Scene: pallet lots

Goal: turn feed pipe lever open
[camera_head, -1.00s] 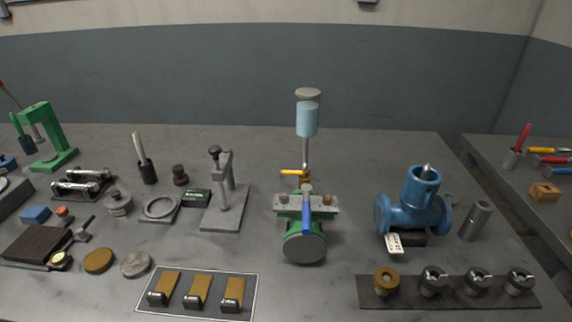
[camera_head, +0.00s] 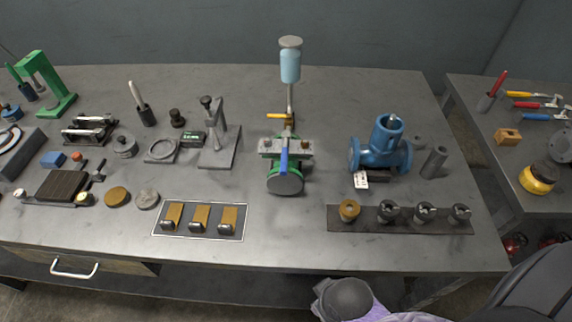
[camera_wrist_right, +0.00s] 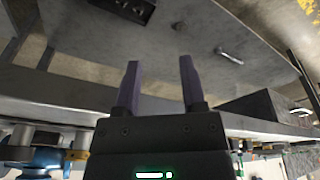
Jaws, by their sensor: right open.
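The feed pipe (camera_head: 290,97) stands upright at the middle of the bench under a light-blue cup (camera_head: 290,67). A small yellow-orange lever (camera_head: 276,116) sticks out to the left near the pipe's foot. Below it is a green-bodied fixture (camera_head: 286,181) with a blue handle (camera_head: 284,160) pointing toward me. In the right wrist view my right gripper (camera_wrist_right: 160,85) is open, its two dark fingers apart with nothing between them. It is well away from the lever. My left gripper is not in view.
A blue flanged valve (camera_head: 384,149) stands right of the fixture. A dark strip (camera_head: 402,226) with several fittings and a tray (camera_head: 190,235) with yellow-brown blocks lie nearer me. Bare bench lies between them. Parts of my right arm (camera_head: 346,300) show beyond the bench's front edge.

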